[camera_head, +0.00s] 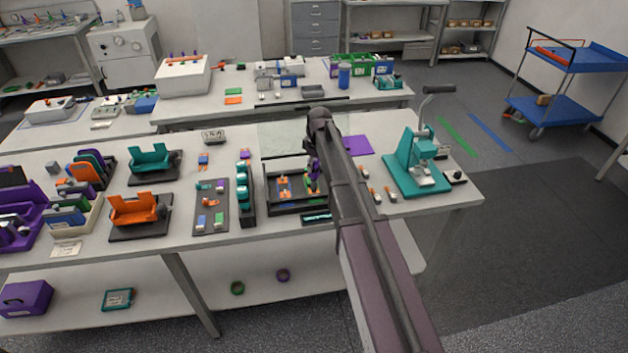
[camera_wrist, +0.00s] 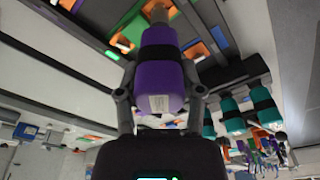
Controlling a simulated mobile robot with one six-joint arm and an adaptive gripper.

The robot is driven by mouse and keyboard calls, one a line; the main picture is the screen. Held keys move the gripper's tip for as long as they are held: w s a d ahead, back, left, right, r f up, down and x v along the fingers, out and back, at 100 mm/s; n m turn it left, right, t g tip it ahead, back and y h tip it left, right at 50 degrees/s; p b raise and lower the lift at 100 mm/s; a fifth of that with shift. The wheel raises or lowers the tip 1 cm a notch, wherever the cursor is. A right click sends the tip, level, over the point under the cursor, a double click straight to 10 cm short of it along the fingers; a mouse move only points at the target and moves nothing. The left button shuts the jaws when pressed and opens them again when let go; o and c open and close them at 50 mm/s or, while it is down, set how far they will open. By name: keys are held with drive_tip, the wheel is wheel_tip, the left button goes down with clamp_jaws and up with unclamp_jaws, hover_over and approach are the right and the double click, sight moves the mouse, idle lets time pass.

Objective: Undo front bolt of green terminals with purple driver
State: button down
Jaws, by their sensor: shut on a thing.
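My gripper (camera_wrist: 160,95) is shut on the purple driver (camera_wrist: 158,72), whose handle has a black band. Its metal shank points to the top of the wrist view, over the dark tray. In the head view the purple driver (camera_head: 315,168) shows only in part below my arm. Green terminals (camera_head: 311,184) stand in the dark tray (camera_head: 297,208) on the bench, close by the driver and partly hidden by my arm. A green block (camera_wrist: 128,27) shows left of the shank in the wrist view. The driver's tip and the front bolt cannot be made out.
Orange terminals (camera_head: 284,187) sit left in the same tray. A black rack with teal pieces (camera_head: 245,180) stands left of it. A teal press (camera_head: 418,160) stands to the right, and a purple mat (camera_head: 357,145) lies behind.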

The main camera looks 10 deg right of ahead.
drive_tip(key=shift+n, duration=1.1)
